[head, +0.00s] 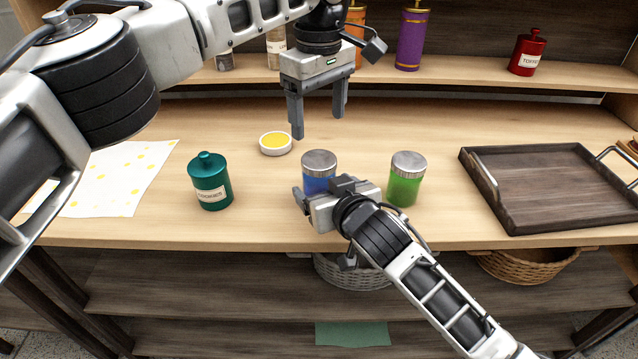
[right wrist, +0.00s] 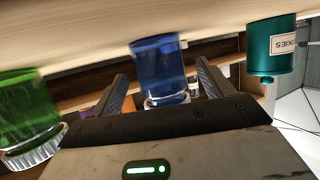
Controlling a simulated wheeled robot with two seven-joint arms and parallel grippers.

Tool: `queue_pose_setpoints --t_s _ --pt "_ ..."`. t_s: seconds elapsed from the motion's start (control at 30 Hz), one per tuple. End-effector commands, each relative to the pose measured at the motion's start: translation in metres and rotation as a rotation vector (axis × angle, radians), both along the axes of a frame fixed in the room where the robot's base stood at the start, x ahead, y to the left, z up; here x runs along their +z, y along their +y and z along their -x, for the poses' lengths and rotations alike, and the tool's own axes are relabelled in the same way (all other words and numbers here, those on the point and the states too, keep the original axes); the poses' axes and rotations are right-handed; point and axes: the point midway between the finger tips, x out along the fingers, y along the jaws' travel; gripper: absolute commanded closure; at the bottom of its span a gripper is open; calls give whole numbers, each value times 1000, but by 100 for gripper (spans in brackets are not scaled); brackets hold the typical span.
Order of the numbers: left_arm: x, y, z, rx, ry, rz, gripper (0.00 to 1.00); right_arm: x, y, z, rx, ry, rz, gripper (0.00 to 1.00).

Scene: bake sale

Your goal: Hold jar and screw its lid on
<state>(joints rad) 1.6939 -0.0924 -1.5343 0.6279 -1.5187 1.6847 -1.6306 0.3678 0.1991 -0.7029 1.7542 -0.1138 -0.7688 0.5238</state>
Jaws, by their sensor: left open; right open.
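A blue jar (head: 318,184) with a silver lid (head: 319,160) on top stands upright near the counter's front edge. Whether the lid is screwed tight cannot be told. My right gripper (head: 319,190) is open and low at the jar's near side. In the right wrist view the blue jar (right wrist: 160,70) shows upside down between the two spread fingers, and contact is not clear. My left gripper (head: 318,126) is open and empty, pointing down, above and behind the jar. A similar green jar (head: 404,187) with a silver lid stands to the right.
A teal canister (head: 212,188) stands left of the blue jar, and a small dish of yellow (head: 275,143) lies behind it. A dark wooden tray (head: 487,190) is at the right, and a spotted cloth (head: 120,180) at the left. A shelf (head: 455,80) runs along the back.

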Motion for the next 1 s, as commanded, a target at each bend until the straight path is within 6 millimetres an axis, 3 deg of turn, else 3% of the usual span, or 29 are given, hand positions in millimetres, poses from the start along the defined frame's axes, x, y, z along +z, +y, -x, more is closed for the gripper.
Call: queue_pose_setpoints --t_s 0.23,0.63,0.9,1.0 --pt "0 0 0 0 0 0 25 -9 10 -24 0 0 0 21" --pt "0 0 0 0 0 0 25 -11 12 -29 0 0 0 21" --pt "0 0 0 0 0 0 25 -11 12 -28 0 0 0 96" --pt "0 0 0 19 0 0 25 -11 12 -28 0 0 0 100"
